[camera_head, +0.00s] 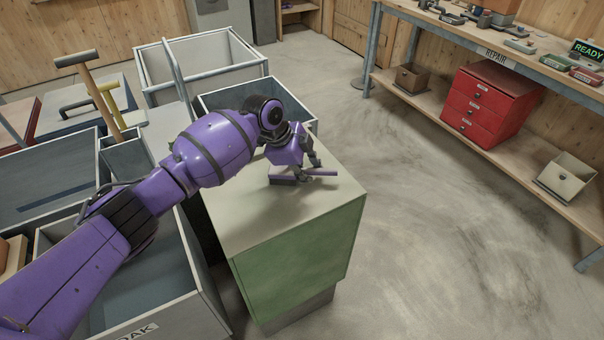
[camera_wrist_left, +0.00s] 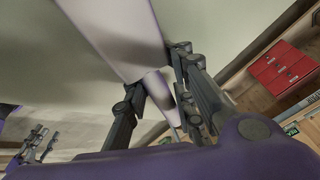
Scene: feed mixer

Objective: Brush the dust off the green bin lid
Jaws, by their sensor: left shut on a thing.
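The green bin (camera_head: 300,262) stands at the picture's centre. Its flat lid (camera_head: 262,222) is pale grey-green, apparently coated with dust. My left gripper (camera_head: 306,175) is low over the lid's far right part. It is shut on a brush with a purple handle (camera_head: 324,172); a dark block, probably its bristles (camera_head: 283,180), is at or just above the lid. In the left wrist view, the gripper's fingers (camera_wrist_left: 160,95) are on both sides of the pale purple brush (camera_wrist_left: 113,32). The exact contact of bristles and lid is hidden.
Grey open bins (camera_head: 200,68) stand behind and to the left of the green bin. Wooden-handled tools (camera_head: 95,88) stand upright at the left. A workbench (camera_head: 500,62) with a red drawer box (camera_head: 490,103) on its lower shelf is at the right. The concrete floor between is clear.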

